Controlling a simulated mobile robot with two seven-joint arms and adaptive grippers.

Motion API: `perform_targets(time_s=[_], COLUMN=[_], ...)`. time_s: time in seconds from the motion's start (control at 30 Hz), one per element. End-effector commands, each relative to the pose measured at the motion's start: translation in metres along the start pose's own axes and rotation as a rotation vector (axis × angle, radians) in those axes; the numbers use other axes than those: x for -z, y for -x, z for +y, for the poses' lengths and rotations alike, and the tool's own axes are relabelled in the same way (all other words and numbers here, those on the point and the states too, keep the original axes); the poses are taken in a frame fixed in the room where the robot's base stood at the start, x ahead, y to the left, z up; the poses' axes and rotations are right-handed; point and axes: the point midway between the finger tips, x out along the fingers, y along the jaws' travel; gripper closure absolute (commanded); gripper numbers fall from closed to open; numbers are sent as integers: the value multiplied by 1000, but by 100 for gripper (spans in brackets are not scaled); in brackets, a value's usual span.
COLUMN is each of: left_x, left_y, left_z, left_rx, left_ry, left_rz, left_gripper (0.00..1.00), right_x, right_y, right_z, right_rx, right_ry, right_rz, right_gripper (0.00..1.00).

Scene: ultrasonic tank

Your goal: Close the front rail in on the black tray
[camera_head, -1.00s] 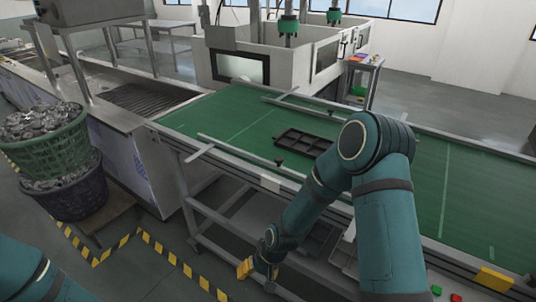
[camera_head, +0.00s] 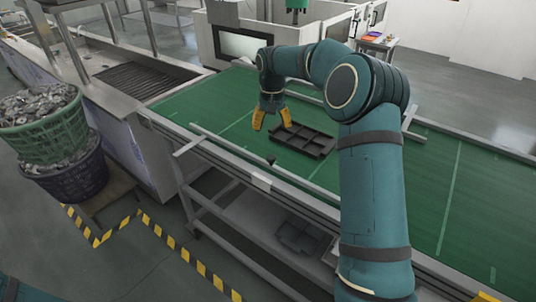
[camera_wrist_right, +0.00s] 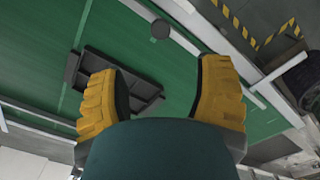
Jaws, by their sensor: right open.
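The black tray (camera_head: 303,141), divided into compartments, lies flat on the green belt. It also shows in the right wrist view (camera_wrist_right: 92,62), partly hidden by a finger. The front rail (camera_head: 230,146) is a pale bar along the belt's near side, with a dark knob (camera_head: 270,161). A strip of green belt separates the rail from the tray. My right gripper (camera_head: 271,121) is open and empty, fingers down, above the belt by the tray's far left corner. In the wrist view its yellow fingers (camera_wrist_right: 160,75) stand wide apart. My left gripper is out of view.
The green belt (camera_head: 450,190) runs left to right, partly hidden by my right arm. A white machine (camera_head: 240,45) stands behind it. Baskets of metal parts (camera_head: 45,130) stand at the left. A lower shelf (camera_head: 245,228) sits under the belt.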

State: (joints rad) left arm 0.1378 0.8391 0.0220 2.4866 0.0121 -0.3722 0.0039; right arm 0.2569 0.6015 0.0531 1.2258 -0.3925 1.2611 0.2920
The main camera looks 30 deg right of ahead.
Motion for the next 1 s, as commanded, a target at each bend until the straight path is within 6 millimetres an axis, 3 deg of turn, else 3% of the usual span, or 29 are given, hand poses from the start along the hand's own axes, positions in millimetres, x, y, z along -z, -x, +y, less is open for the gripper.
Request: perform_targets(time_s=[0.4, 0.6, 0.8, 1.0], left_x=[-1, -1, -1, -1], left_y=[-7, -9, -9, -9], left_z=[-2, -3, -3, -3], left_rx=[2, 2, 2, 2], left_ry=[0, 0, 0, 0], left_rz=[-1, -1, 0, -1], left_gripper=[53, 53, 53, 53], right_x=[-1, -1, 0, 0], right_y=[-81, -112, -127, -130], right_z=[0, -1, -1, -1], right_rx=[0, 1, 1, 1], right_ry=[2, 3, 2, 2], right_rz=[-5, -3, -1, 0], right_gripper=[35, 35, 35, 35])
